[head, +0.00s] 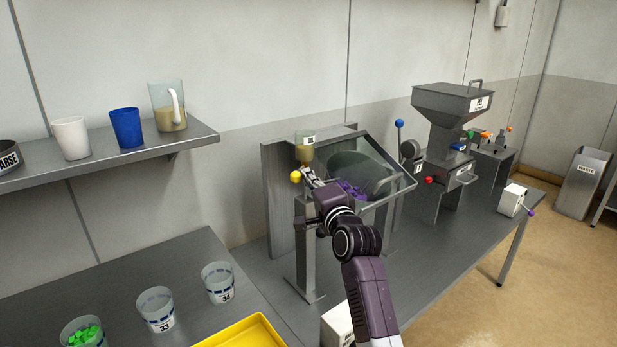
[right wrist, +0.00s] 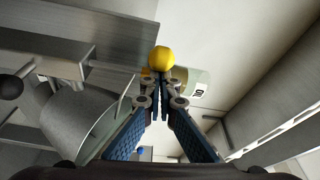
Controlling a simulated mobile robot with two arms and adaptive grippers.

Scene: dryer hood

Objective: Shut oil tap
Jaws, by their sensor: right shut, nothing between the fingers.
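The oil tap is under a small clear oil container (head: 305,141) with tan liquid, on a post by the hooded machine. Its yellow ball knob (head: 295,177) sticks out to the left. My right gripper (head: 308,174) is at the tap, its fingertips just beside the knob. In the right wrist view the fingers (right wrist: 160,85) are closed together, with the yellow knob (right wrist: 161,59) right beyond their tips and the container (right wrist: 195,88) behind. I cannot tell whether the tips touch the knob. The tap's body is partly hidden by my gripper. My left gripper is not in view.
The hood (head: 385,165) with its drum (head: 352,172) stands just right of the tap. A hopper machine (head: 450,100) stands farther right. Cups stand on the wall shelf (head: 190,138) and the left table, with a yellow tray (head: 245,333) in front.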

